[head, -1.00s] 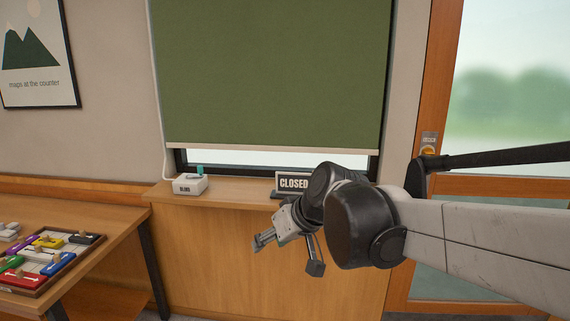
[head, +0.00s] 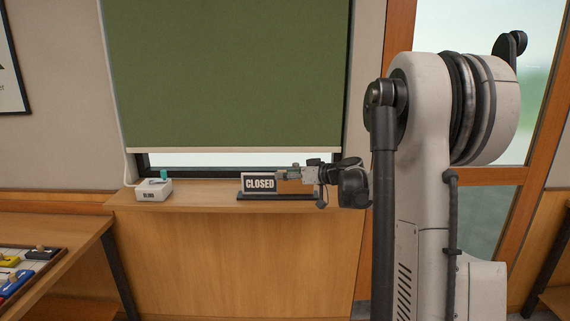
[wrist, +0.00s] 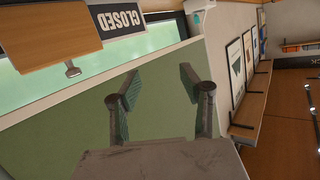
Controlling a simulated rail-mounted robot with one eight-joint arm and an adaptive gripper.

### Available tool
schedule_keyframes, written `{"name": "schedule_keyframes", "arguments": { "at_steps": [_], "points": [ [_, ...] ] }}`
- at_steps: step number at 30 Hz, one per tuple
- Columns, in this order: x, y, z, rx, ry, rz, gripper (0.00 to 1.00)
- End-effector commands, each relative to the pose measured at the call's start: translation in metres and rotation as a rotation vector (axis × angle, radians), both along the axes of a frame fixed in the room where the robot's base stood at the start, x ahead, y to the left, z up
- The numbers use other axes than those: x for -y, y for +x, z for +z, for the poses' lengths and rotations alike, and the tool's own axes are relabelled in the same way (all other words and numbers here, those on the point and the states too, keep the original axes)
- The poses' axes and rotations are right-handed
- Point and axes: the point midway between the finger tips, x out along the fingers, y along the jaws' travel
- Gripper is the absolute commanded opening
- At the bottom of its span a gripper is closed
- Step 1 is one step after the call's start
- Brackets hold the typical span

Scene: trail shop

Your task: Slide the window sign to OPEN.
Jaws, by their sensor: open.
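The window sign (head: 259,183) stands on the sill on a dark base and reads CLOSED. In the wrist view the sign (wrist: 119,17) is upside down at the upper left, and beside it is a plain wooden panel (wrist: 45,30) with a small metal knob (wrist: 72,68).
A white box (head: 154,190) labelled BLIND with a teal switch sits left on the sill (head: 200,200). A green blind (head: 225,75) hangs close behind. A table (head: 40,270) with coloured pieces is at lower left. The sill between box and sign is clear.

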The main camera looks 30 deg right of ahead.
Motion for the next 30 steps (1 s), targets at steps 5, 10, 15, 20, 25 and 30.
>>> {"name": "schedule_keyframes", "arguments": {
  "at_steps": [5,10,15,20,25,30],
  "points": [
    [0.077,0.010,-0.015,0.130,-0.020,-0.042,0.41],
    [0.132,0.008,-0.028,0.233,-0.046,-0.081,0.41],
    [0.159,0.005,-0.036,0.286,-0.062,-0.102,0.41],
    [0.162,0.010,-0.037,0.296,-0.067,-0.105,0.41],
    [0.157,0.033,-0.037,0.295,-0.066,-0.104,0.41],
    [0.149,0.064,-0.036,0.295,-0.066,-0.103,0.41]
  ]
}}
